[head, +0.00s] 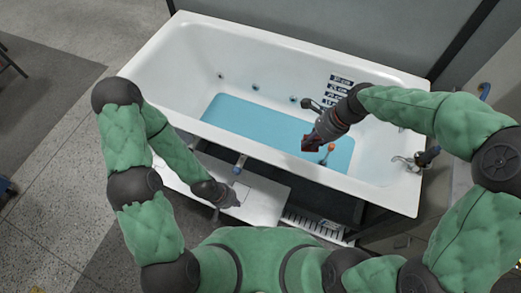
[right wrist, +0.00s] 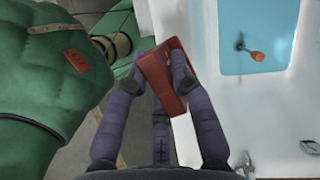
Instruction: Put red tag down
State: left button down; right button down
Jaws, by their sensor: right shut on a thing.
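The red tag (head: 309,145) is between the fingers of my right gripper (head: 317,138), held up in the air. In the head view it shows against the blue water near the tub's front rim. My left gripper (head: 227,198) is low on the left, by the white panel in front of the tub. Its fingers are too small and dark to tell open from shut.
The white bathtub (head: 165,62) holds shallow blue water (head: 245,115). An orange-ended item (head: 331,148) is in the tub. Dark depth labels (head: 340,90) mark its back wall. A tap (head: 414,161) is on the right rim. The white panel (head: 262,200) lies in front.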

jog(key=m, duration=0.2)
jog(key=s+m+t, duration=0.1)
jog(key=shift+a+r+m, duration=0.1)
jog(key=shift+a+m, duration=0.05)
jog(key=shift+m, duration=0.25)
jog(key=w+a+f+b, duration=0.1)
jog(key=a+f, duration=0.2)
jog(key=a, duration=0.1)
jog(key=w+a+f+b, duration=0.2)
jog(key=a+f, duration=0.1)
jog(key=a, duration=0.1)
jog(key=w+a+f+b, duration=0.1)
jog(key=w+a+f, duration=0.1)
jog(key=a+f, duration=0.1)
jog(key=shift+a+b, duration=0.4)
jog(key=shift+a, duration=0.15)
jog(key=shift+a+f, duration=0.3)
jog(key=shift+f, duration=0.1)
jog(key=shift+w+a+f+b, duration=0.1)
jog(key=shift+f+b, duration=0.65)
jog(key=shift+f, duration=0.85)
jog(key=c, duration=1.1)
grip_release()
jog(key=shift+f, duration=0.1)
